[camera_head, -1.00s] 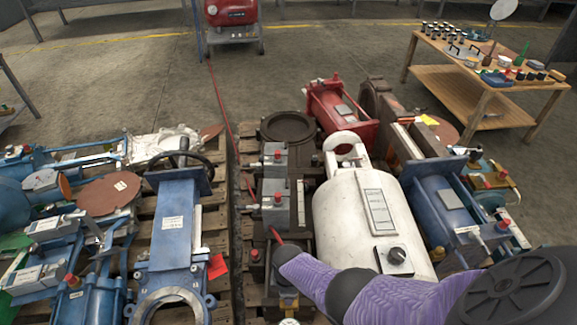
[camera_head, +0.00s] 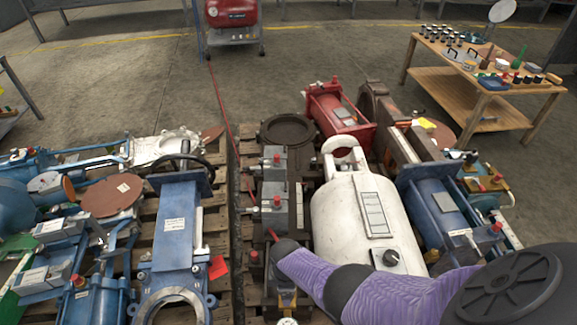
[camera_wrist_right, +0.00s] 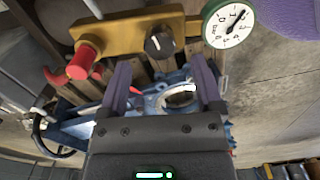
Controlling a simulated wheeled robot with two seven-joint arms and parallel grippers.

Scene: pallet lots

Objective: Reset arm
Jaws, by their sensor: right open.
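My right arm (camera_head: 330,283), in a purple sleeve, comes in from the lower right in the head view and reaches over the front of the right pallet. My right gripper (camera_wrist_right: 163,78) shows in the wrist view with its two fingers apart and nothing between them. Beyond the fingers lies a blue valve with a round opening (camera_wrist_right: 180,96). A brass block (camera_wrist_right: 135,35) with a red cap, a black knob and a round pressure gauge (camera_wrist_right: 229,26) is close above the fingers in the picture. Whether they touch I cannot tell. My left gripper is not in view.
A white cylinder (camera_head: 349,225) and red machine parts (camera_head: 340,112) crowd the right pallet. Blue valves (camera_head: 176,230) fill the left pallet. A narrow gap parts the pallets. A wooden workbench (camera_head: 470,95) stands at the back right, a red compressor (camera_head: 231,13) at the back. Floor between is clear.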

